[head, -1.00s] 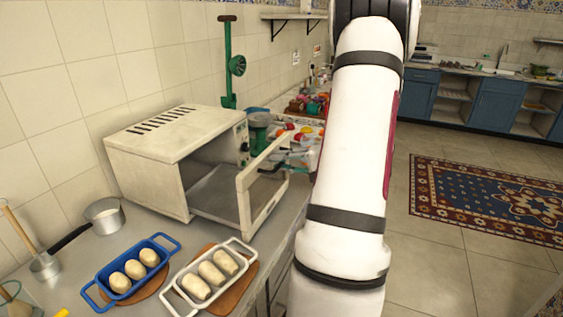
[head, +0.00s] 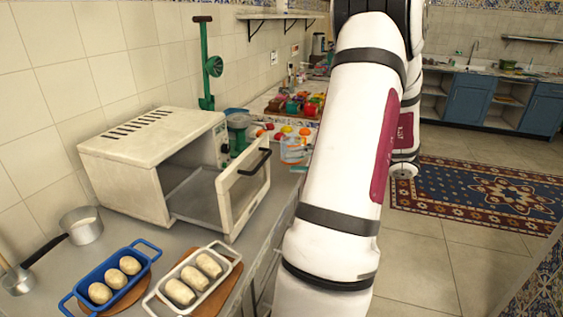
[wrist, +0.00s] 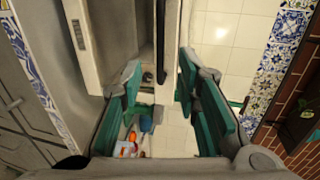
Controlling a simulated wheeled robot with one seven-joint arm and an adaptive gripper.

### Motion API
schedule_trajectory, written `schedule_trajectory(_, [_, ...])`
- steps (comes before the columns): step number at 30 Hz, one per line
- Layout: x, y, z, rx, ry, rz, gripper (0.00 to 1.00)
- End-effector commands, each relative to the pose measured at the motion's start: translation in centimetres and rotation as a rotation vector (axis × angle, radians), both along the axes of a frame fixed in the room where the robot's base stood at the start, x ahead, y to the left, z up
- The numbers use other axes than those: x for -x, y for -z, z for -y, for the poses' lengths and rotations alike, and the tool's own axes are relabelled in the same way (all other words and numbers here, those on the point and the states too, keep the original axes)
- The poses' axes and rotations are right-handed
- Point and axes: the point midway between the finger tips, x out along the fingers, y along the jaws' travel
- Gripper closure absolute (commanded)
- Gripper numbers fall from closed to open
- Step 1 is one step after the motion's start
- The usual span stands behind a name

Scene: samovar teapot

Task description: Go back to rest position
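My gripper (wrist: 158,85) shows in the wrist view with its two green-padded fingers apart and nothing clasped between them. A dark bar (wrist: 161,45), which looks like the oven door handle, appears between the fingers in that picture; its distance is unclear. In the head view my white arm fills the middle right, and the gripper itself is not visible. The white countertop oven (head: 150,165) stands against the tiled wall. Its door (head: 243,190) is swung open, with a black handle (head: 257,162), and the part of the cavity I see is empty.
A blue tray (head: 150,246) and a white tray (head: 226,250), each with dough pieces, lie at the counter's front. A saucepan (head: 84,228) sits left. Colourful items (head: 300,105) stand beyond the oven. Open floor with a rug (head: 490,195) lies right.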

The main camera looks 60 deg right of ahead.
Motion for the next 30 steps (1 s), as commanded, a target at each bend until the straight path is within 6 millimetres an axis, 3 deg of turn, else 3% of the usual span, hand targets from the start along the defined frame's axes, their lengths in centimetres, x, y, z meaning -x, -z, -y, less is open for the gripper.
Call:
schedule_trajectory(6, [1.5,-0.3,0.2,0.000,0.000,0.000,0.70])
schedule_trajectory(24, [1.5,-0.3,0.2,0.000,-0.002,0.000,0.70])
schedule_trajectory(28, [0.2,-0.9,-1.2,-0.005,-0.050,-0.019,0.70])
schedule_trajectory(30, [-1.6,-1.6,-3.2,-0.009,-0.118,-0.052,0.70])
